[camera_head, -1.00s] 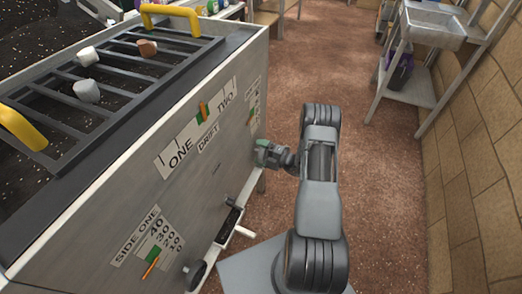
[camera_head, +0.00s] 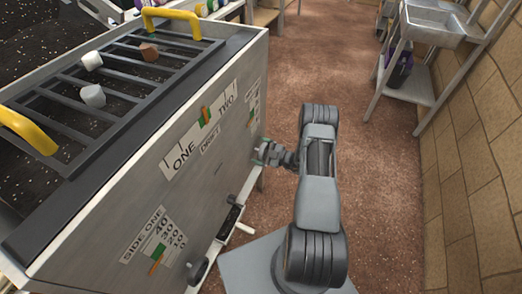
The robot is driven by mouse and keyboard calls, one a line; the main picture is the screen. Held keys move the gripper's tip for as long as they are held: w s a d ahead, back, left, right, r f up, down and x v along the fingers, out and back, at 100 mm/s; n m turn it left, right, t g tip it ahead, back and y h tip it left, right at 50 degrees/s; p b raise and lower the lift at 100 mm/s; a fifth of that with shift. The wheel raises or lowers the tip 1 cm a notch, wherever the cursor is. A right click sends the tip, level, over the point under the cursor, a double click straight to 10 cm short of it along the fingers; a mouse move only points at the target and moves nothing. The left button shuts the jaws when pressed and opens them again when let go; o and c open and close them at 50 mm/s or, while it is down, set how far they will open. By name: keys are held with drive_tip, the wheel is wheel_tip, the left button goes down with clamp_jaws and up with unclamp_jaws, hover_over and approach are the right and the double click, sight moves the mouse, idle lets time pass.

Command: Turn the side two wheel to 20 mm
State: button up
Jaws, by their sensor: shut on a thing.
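The grey machine (camera_head: 215,185) carries a side two scale (camera_head: 252,103) near its far right edge, with a small orange pointer and green band; its numbers are too small to read. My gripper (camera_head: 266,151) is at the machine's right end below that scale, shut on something. I take it to be the side two wheel, which the gripper mostly hides. The side one scale (camera_head: 153,236) has an orange pointer and green band, with a dark side one wheel (camera_head: 198,271) at its lower right. The drift scale (camera_head: 203,125) is between them.
A lever (camera_head: 245,229) sticks out low on the machine.

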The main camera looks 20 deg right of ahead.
drive_tip(key=shift+m, duration=0.5)
drive_tip(key=o, duration=0.6)
drive_tip(key=shift+d, duration=0.15)
drive_tip(key=v, duration=1.3)
drive_tip(key=shift+s+d, duration=0.2)
drive_tip(key=shift+s, duration=0.1)
